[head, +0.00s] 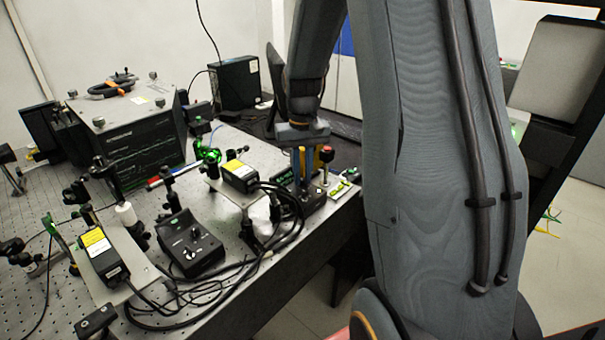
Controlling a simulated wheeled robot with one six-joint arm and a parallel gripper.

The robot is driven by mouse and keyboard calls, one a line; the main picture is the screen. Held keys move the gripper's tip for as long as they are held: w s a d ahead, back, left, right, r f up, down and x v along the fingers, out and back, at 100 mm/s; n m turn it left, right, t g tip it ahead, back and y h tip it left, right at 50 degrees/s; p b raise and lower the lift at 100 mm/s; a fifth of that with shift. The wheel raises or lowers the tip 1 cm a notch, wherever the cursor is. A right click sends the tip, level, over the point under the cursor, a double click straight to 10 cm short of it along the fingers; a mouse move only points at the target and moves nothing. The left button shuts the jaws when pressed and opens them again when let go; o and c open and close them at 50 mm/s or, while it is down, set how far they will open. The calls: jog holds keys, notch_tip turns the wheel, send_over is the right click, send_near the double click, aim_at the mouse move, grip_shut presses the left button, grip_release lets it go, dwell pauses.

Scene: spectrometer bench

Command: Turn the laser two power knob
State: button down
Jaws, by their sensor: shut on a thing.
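My gripper (306,181) points straight down at a small black controller box (313,202) near the right edge of the optical bench. Its two fingers, one blue and one yellowish, are close together and shut on the laser two power knob. The knob is hidden behind the fingers, so its angle cannot be told. A small green display (284,178) glows just left of the fingers. A similar black controller (190,246) with a knob and switches stands nearer and to the left, apart from my gripper.
A laser head with a yellow label (238,171) sits left of my gripper. Another laser head (102,252) is at the front left. Black cables (287,229) loop close to the controller. A short post with a dark top (326,155) stands just right of the fingers.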

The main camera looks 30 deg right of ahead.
aim_at(303, 179)
jog(key=c, duration=1.7)
grip_release()
jog(key=shift+r, duration=0.1)
notch_tip(303, 179, up, 8)
jog(key=shift+f+b, duration=0.15)
jog(key=shift+b, duration=0.8)
